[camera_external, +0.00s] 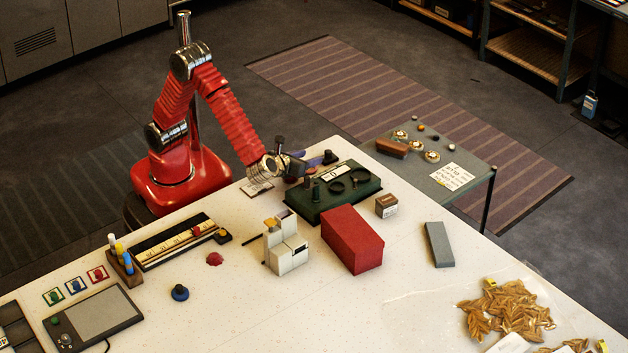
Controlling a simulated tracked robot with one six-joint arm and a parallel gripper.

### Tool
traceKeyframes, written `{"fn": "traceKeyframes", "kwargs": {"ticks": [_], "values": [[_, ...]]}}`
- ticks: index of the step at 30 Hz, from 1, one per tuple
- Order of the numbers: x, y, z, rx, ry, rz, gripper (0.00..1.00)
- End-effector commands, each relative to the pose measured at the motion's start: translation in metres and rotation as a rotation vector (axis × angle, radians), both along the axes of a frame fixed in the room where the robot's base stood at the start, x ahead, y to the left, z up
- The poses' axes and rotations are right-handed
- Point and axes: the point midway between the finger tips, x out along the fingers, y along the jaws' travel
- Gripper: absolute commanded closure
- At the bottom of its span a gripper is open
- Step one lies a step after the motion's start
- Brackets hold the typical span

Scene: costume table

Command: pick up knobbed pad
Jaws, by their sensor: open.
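A small round blue pad with a dark knob on top (180,292) sits on the front left part of the white table (340,290); it best fits the name knobbed pad. My gripper (298,167) is at the table's far edge, well behind and to the right of this pad. It is open, and its fingers are small and dark here. A blue piece with a dark knob-like end (318,160) lies just right of my gripper; I cannot tell its exact shape or whether they touch.
A green tray (345,205), red block (352,238), white-grey blocks (287,250) and small brown box (386,205) crowd the middle. A ruled board (175,242), pen holder (125,265) and tablet (93,318) stand left. A red lump (214,259) lies near the blue pad.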

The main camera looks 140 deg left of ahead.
Motion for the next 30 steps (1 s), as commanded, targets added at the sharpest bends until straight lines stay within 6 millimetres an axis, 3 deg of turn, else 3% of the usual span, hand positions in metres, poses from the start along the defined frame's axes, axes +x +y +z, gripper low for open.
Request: {"fn": "traceKeyframes", "kwargs": {"ticks": [7,21,30], "values": [[-0.004,0.011,-0.005,0.000,0.001,0.002,0.57],[-0.022,0.071,-0.031,-0.001,0.000,0.003,0.57],[-0.023,0.076,-0.033,-0.001,-0.001,0.000,0.57]]}}
